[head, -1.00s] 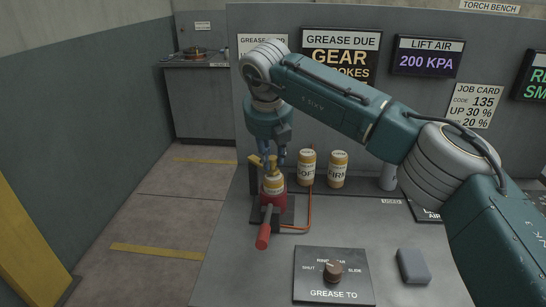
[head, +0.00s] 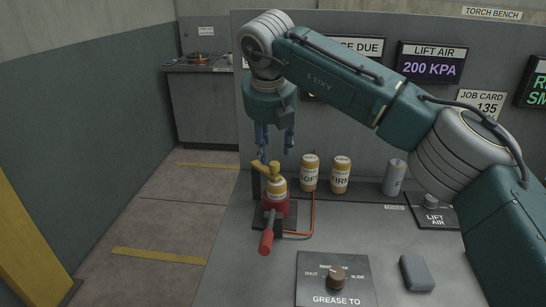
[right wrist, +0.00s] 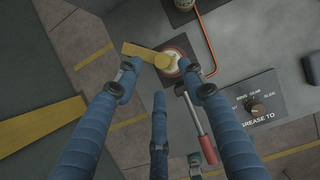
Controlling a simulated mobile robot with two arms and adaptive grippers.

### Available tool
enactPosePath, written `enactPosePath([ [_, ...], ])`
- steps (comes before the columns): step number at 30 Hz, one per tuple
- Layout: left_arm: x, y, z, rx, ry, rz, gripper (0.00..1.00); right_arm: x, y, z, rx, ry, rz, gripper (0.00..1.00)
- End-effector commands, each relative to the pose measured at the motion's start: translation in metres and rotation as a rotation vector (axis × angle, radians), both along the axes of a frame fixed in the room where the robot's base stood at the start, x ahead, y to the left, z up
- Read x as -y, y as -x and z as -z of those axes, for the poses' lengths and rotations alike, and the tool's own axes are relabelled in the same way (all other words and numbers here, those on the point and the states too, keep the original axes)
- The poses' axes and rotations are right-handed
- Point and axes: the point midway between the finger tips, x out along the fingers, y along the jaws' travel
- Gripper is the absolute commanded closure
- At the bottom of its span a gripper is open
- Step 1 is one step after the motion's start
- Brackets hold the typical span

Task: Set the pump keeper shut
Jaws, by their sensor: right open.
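The grease pump (head: 273,208) stands on the bench's left side, with a red base and a red-handled lever (head: 266,240) angled toward me. A cream and amber cartridge (head: 279,190) sits upright in it. The yellow keeper (head: 265,170) is at the cartridge top; in the right wrist view the keeper (right wrist: 145,52) is a flat bar reaching left from a round yellow piece over the cartridge. I cannot tell whether it is latched. My right gripper (head: 275,153) is open and empty, pointing down just above the keeper, apart from it. My left gripper is not in view.
Two amber-and-cream cartridges (head: 310,173) (head: 340,175) and a grey can (head: 395,178) stand at the back of the bench. A selector knob panel (head: 335,280) and a grey block (head: 416,272) lie in front. An orange pipe (head: 312,215) runs beside the pump.

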Motion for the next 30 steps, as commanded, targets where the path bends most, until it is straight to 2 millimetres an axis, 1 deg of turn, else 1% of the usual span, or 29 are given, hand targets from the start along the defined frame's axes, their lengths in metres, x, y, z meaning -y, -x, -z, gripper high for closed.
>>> enactPosePath([
  [1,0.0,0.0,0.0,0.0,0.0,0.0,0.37,-0.001,0.004,-0.012,0.004,0.0,0.0,0.6],
  [3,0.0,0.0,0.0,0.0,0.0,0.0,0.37,-0.002,0.009,-0.025,0.004,-0.001,-0.001,0.6],
  [6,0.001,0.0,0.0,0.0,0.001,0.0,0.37,-0.003,0.016,-0.04,0.004,-0.001,-0.002,0.6],
  [9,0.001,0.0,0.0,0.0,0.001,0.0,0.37,-0.005,0.021,-0.051,0.003,-0.001,-0.002,0.6],
  [13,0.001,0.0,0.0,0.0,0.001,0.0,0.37,-0.005,0.024,-0.057,0.002,0.0,-0.001,0.6],
  [23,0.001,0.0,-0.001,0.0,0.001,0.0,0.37,-0.005,0.024,-0.059,0.002,0.0,-0.001,0.6],
  [26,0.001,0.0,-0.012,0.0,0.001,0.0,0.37,-0.005,0.024,-0.071,0.002,-0.001,-0.002,0.6],
  [27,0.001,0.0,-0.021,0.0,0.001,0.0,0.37,-0.005,0.024,-0.079,0.003,-0.001,-0.002,0.6],
  [29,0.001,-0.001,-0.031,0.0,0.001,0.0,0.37,-0.005,0.024,-0.09,0.002,-0.001,-0.002,0.6],
  [30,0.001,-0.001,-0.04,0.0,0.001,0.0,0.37,-0.005,0.024,-0.099,0.002,-0.001,-0.002,0.6],
])
